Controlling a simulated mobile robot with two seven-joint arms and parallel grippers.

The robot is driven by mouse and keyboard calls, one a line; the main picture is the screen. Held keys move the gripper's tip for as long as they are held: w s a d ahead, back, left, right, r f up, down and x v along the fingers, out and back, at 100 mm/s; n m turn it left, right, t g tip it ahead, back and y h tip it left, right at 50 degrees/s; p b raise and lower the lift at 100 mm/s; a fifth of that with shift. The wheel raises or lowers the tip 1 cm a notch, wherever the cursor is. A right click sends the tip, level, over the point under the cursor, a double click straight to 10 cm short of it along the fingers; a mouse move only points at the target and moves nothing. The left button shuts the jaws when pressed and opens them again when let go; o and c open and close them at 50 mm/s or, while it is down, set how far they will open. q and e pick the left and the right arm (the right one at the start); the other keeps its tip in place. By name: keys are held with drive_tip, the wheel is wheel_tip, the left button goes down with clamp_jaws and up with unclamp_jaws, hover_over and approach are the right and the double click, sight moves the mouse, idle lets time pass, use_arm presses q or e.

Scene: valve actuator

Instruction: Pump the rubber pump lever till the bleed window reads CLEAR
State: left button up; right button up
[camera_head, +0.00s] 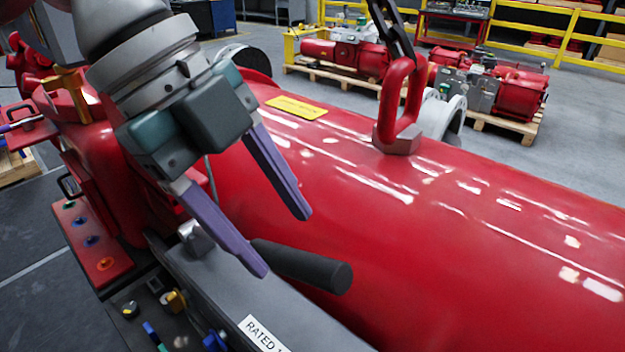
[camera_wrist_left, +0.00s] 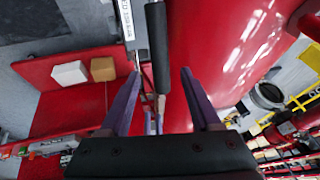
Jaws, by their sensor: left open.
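The pump lever (camera_head: 305,267) is a dark rubber-sleeved bar. It sticks out over the grey panel beside the big red cylinder, with its rounded end toward the right. My left gripper (camera_head: 283,242) is open and points down at the lever, and one purple finger hides part of the lever's inner end. In the left wrist view the lever (camera_wrist_left: 157,45) lies between the lines of the two spread fingers (camera_wrist_left: 160,73), with a gap on each side. I cannot make out contact. I cannot identify the bleed window or read it. My right gripper is out of view.
The red cylinder (camera_head: 400,220) fills the right side, with a red lifting eye (camera_head: 402,100) and chain on top. A grey panel (camera_head: 240,285) with a "RATED" label runs below the lever. Colored knobs (camera_head: 175,301) sit at lower left. Pallets with red actuators stand behind.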

sight(297, 258)
use_arm(q)
drive_tip(key=p+x, duration=0.1)
drive_tip(key=x, duration=0.5)
drive_tip(key=shift+f, duration=0.15)
drive_tip(key=shift+d, duration=0.1)
clamp_jaws()
idle(1.1)
